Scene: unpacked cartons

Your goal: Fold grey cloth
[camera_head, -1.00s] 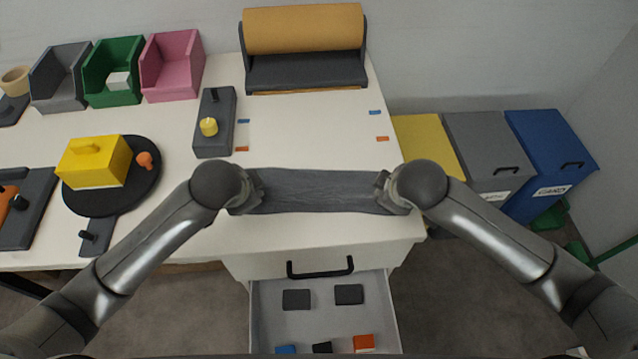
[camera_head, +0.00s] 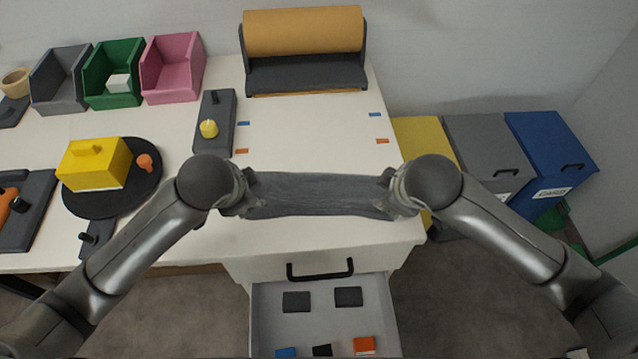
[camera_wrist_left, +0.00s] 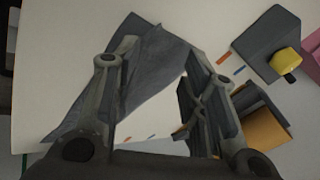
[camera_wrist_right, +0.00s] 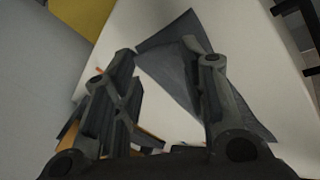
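The grey cloth (camera_head: 318,194) lies as a long, narrow strip near the front edge of the table, with its ends partly hidden by my grippers. My left gripper (camera_head: 248,190) is at its left end, and my right gripper (camera_head: 388,190) is at its right end. In the left wrist view, the fingers stand apart and the cloth (camera_wrist_left: 150,72) shows between and beyond them, partly behind one finger. In the right wrist view, the fingers are also apart, and the cloth (camera_wrist_right: 172,70) shows between them and behind the right finger. Neither gripper is clamped on the cloth.
The white table (camera_head: 305,130) is clear behind the cloth. A paper roll holder (camera_head: 305,75) stands at the back, and a dark stand with a yellow knob (camera_head: 209,129) is at left. An open drawer (camera_head: 270,325) sticks out in front. Bins (camera_head: 480,150) stand right.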

